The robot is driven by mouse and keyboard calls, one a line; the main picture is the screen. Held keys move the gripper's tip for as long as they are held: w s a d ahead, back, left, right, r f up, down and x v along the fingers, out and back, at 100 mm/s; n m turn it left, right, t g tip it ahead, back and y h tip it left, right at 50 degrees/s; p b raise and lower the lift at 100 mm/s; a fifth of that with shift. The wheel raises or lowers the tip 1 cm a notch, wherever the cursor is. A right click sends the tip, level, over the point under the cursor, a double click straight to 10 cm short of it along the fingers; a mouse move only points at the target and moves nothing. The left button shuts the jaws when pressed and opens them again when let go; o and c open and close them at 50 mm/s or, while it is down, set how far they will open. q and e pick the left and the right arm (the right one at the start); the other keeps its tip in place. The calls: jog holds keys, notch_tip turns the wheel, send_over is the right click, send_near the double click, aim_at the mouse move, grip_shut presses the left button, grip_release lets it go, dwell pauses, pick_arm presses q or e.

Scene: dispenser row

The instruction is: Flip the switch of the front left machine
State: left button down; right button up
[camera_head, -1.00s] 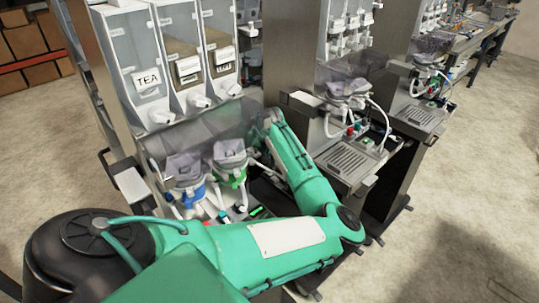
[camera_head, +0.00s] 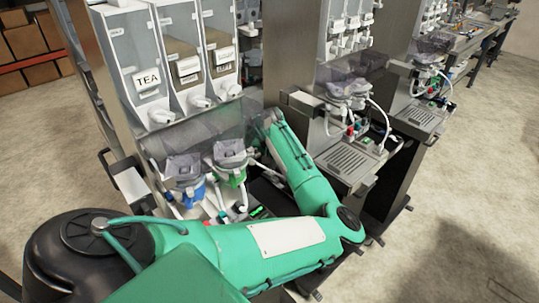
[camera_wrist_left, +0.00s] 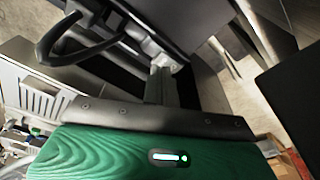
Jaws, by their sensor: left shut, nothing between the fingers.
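The front left machine (camera_head: 125,92) stands close in front of me in the head view, with a TEA label and several white canisters. Under its smoky cover are a blue-collared and a green-collared funnel cup. A small lit green part (camera_head: 259,211) shows low on it; I cannot tell if it is the switch. My left arm crosses in front, its forearm reaching up along the machine's right side. The left gripper's fingers are not clear there; in the wrist view the gripper (camera_wrist_left: 163,86) is shut and empty, near a dark loop handle (camera_wrist_left: 85,45). Contact cannot be told. My right gripper is out of view.
A second machine (camera_head: 347,160) with a drip tray stands right of the forearm, with a narrow gap between. More machines (camera_head: 422,114) and a workbench run back right. Boxes on a shelf (camera_head: 25,45) stand far left. The floor (camera_head: 470,190) at right is clear.

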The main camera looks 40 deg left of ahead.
aim_at(272, 174)
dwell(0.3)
pick_arm(q)
jog(key=shift+f, duration=0.2)
jog(key=shift+f, duration=0.4)
jog(key=shift+f, duration=0.25)
dwell(0.4)
jog(key=shift+r, duration=0.1)
notch_tip(272, 174, up, 3)
jog(key=p, duration=0.3)
notch_tip(272, 174, up, 4)
jog(key=p, duration=0.5)
dwell(0.3)
